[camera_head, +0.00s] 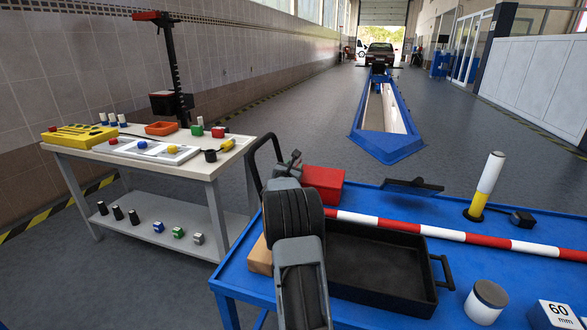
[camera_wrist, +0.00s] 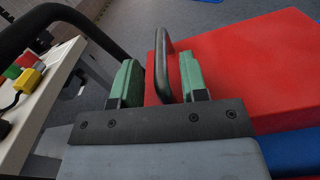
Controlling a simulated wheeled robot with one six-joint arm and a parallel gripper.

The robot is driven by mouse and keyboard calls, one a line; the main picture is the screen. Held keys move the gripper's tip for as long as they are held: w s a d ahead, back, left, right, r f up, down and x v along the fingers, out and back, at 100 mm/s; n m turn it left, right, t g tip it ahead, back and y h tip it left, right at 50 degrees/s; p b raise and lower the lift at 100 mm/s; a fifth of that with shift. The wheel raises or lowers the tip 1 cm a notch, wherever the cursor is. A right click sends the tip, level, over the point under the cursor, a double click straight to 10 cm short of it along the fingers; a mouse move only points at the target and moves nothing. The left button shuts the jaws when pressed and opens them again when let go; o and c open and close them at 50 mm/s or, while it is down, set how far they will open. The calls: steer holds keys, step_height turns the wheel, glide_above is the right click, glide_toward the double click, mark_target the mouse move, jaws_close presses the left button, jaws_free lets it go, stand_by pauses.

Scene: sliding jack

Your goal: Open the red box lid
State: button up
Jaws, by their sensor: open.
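The red box (camera_head: 326,183) stands at the back left of the blue cart top, partly hidden behind my arm. In the wrist view its red surface (camera_wrist: 250,65) fills the right side and looks closed. A dark bar handle (camera_wrist: 162,70) rises at the box's left edge. My gripper (camera_head: 291,160) is at the left end of the box. In the wrist view the green-padded fingers of my gripper (camera_wrist: 157,85) are apart, with the bar handle between them. The right finger overlaps the red surface in view; I cannot tell whether either finger touches the handle.
The blue cart (camera_head: 455,218) also carries a black tray (camera_head: 385,262), a red-and-white pole (camera_head: 450,234) and an upright striped post (camera_head: 486,185). The cart's black push handle (camera_head: 251,165) curves up close left of my gripper. A workbench (camera_head: 180,163) with small parts stands further left.

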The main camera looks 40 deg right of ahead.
steer(key=shift+w+d, duration=0.1)
steer(key=shift+d, duration=0.15)
jaws_close()
stand_by(0.3)
